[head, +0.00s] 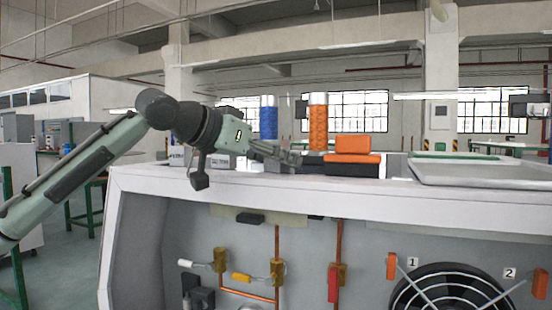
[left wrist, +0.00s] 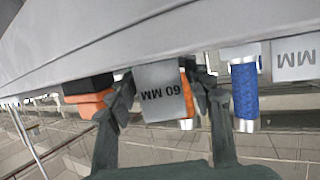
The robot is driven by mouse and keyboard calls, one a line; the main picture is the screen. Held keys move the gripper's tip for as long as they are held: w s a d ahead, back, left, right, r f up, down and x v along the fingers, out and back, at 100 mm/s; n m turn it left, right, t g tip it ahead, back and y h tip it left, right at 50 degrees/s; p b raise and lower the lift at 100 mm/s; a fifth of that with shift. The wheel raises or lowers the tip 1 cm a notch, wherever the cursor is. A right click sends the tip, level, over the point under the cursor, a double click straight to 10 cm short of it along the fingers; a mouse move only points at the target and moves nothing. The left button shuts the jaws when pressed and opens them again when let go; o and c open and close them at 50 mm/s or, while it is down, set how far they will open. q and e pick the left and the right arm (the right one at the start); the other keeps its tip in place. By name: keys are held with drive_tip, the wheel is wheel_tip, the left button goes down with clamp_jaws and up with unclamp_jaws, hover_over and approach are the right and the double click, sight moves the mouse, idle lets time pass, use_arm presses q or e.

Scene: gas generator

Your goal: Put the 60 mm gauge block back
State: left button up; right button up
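The grey 60 mm gauge block (left wrist: 160,90) shows its "60 MM" marking upside down in the left wrist view. It sits between the two fingertips of my left gripper (left wrist: 161,82), which are close against its sides. A strip of orange shows beside its right edge. In the head view my left gripper (head: 288,155) is low over the top of the white cabinet, left of the orange and black box. The block is hard to make out there among the fingers. My right gripper is not in view.
Grey marked blocks (head: 215,160) stand on the cabinet top (head: 390,192) at the left; one also shows in the left wrist view (left wrist: 296,58). Behind are a blue cylinder (head: 268,120) and an orange cylinder (head: 318,115). An orange and black box (head: 352,158) and a tray (head: 470,182) lie to the right.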

use_arm(q)
drive_tip(key=shift+r, duration=0.1)
drive_tip(key=shift+s+a+r, duration=0.1)
drive_tip(key=shift+s+a, duration=0.05)
drive_tip(key=shift+a, duration=0.05)
drive_tip(key=b+v, duration=0.1)
drive_tip(key=v, duration=1)
drive_tip(key=shift+s+a, duration=0.15)
drive_tip(key=shift+s, duration=0.05)
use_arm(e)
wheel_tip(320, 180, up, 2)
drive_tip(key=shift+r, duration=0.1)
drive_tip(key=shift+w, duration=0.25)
